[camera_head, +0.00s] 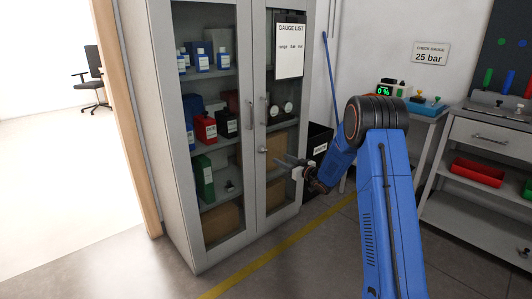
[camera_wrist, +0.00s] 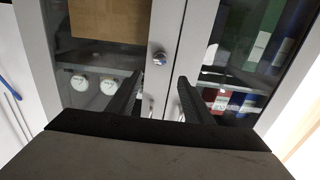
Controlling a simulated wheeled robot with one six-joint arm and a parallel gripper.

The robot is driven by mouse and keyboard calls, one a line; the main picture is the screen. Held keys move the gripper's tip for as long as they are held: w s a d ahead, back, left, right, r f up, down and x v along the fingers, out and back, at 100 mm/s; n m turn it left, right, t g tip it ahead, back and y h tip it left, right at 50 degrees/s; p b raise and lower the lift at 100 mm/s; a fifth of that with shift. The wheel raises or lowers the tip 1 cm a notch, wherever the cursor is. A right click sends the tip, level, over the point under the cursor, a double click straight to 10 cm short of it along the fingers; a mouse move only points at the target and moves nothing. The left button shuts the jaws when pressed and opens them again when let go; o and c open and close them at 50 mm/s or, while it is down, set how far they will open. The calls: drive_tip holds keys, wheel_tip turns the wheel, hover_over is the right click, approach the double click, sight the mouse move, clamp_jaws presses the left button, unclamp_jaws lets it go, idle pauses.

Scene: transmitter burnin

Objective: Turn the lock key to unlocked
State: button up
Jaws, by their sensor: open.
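The lock (camera_head: 262,150) is a small metal knob on the door frame of the grey glass-door cabinet (camera_head: 167,130), just below the two door handles. In the wrist view the lock (camera_wrist: 159,58) shows as a round silver piece beyond and between my fingertips. I cannot tell which way its key points. My gripper (camera_head: 279,160) is open and empty, in front of the right door and a little to the right of the lock. In the wrist view my gripper (camera_wrist: 160,79) has its two dark fingers spread apart, with the cabinet seen between them.
Bar handles (camera_head: 266,111) stand out above the lock. Behind the glass are bottles, boxes, gauges and cartons. A black bin (camera_head: 318,143) stands right of the cabinet, and a bench (camera_head: 480,140) with a red tray (camera_head: 477,172) is farther right. The floor in front is clear.

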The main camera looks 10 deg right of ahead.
sight(265, 150)
drive_tip(key=x, duration=1.3)
drive_tip(key=c, duration=1.1)
